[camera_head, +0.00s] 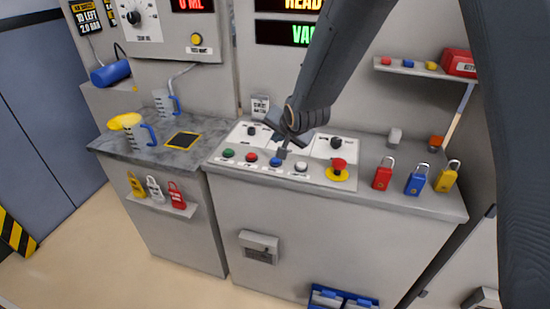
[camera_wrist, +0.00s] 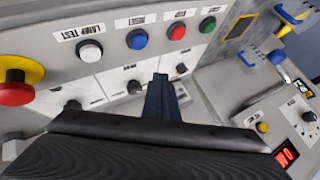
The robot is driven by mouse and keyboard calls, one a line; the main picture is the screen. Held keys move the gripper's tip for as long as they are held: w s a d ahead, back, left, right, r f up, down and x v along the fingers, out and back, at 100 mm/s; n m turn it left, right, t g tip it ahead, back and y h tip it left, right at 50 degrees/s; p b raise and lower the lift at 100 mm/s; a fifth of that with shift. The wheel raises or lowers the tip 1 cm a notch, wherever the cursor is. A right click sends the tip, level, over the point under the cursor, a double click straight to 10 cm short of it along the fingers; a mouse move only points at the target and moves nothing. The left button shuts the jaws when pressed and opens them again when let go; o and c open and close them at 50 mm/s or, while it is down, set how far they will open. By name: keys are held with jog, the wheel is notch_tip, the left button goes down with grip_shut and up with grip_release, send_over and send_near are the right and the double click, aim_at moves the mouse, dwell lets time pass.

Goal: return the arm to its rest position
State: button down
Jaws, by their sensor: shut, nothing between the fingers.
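My arm reaches down from the top right over the control panel (camera_head: 318,174). My gripper (camera_head: 283,150) is shut and empty, with its tip close to the blue button (camera_head: 275,161); I cannot tell whether they touch. In the wrist view my gripper's shut fingers (camera_wrist: 161,96) point toward the panel, and the blue button (camera_wrist: 137,39) shows beyond them.
A red emergency button (camera_head: 339,165) and red, blue and yellow padlocks (camera_head: 418,179) are right of my gripper. Left are jugs (camera_head: 163,103) on a grey counter (camera_head: 150,155). A shelf (camera_head: 425,70) hangs at the right. The floor at the lower left is clear.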

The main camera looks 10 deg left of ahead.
dwell(0.6)
jog(key=s+d+g+h+b, duration=0.1)
jog(key=s+d, duration=0.1)
jog(key=d, duration=0.4)
jog(key=s+d+f+n+g+h, duration=0.1)
jog(key=s+d, duration=0.2)
jog(key=d, duration=0.2)
jog(key=s+d+g+h+b, duration=0.1)
jog(key=s+d, duration=0.1)
jog(key=d, duration=0.4)
jog(key=s+d+f+n+g, duration=0.1)
jog(key=s+d+g, duration=0.1)
jog(key=s+d, duration=0.4)
jog(key=s+d+n+g+h+b, duration=0.1)
jog(key=s+d, duration=0.5)
jog(key=s, duration=0.6)
jog(key=shift+d+f+g, duration=0.3)
jog(key=shift+f+g, duration=0.05)
jog(key=shift+g, duration=0.05)
jog(key=shift+w, duration=0.1)
